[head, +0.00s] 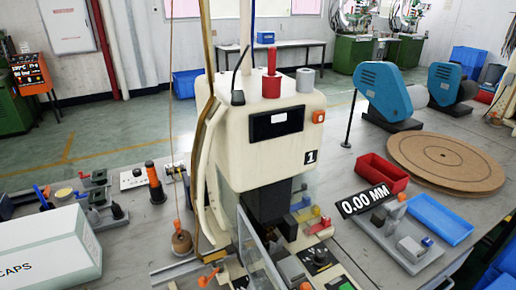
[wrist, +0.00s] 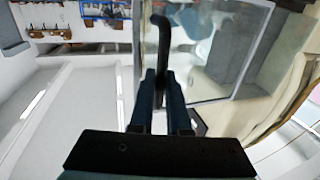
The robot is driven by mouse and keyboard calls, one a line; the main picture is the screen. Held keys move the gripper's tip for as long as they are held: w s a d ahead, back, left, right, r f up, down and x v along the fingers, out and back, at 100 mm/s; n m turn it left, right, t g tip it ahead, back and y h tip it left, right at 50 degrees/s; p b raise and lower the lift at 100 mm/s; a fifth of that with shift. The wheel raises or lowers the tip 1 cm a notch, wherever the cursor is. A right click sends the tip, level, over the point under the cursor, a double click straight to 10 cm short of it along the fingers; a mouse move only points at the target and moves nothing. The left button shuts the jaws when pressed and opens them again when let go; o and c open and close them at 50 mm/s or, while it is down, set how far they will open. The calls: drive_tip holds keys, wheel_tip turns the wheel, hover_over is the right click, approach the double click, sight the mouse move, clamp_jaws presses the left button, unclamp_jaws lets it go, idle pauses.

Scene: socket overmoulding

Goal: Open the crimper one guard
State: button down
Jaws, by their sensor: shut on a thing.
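Crimper one (head: 265,150) is the cream machine marked 1 on the bench in the head view. Its clear guard (head: 262,250) shows as a framed see-through panel low at the machine's front; I cannot tell how far it is swung. In the wrist view a clear framed panel of the guard (wrist: 237,75) fills the upper right. A black bent handle (wrist: 161,35) runs between the dark fingers of my gripper (wrist: 160,78). My gripper is shut on this handle. My gripper cannot be made out in the head view, and the handle's fixing to the panel is unclear.
A white caps box (head: 50,245) stands at the left of the bench. Right of the crimper are a red bin (head: 382,172), a blue tray (head: 440,218), a gauge reading 0.00 MM (head: 364,198) and a round brown board (head: 445,160). An orange-and-black tool (head: 155,182) stands left.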

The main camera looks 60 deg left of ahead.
drive_tip(key=c, duration=1.2)
unclamp_jaws()
drive_tip(key=shift+f, duration=0.1)
drive_tip(key=shift+o, duration=0.2)
drive_tip(key=shift+s, duration=0.1)
drive_tip(key=b+v, duration=0.1)
drive_tip(key=v, duration=1.1)
drive_tip(key=shift+s, duration=0.4)
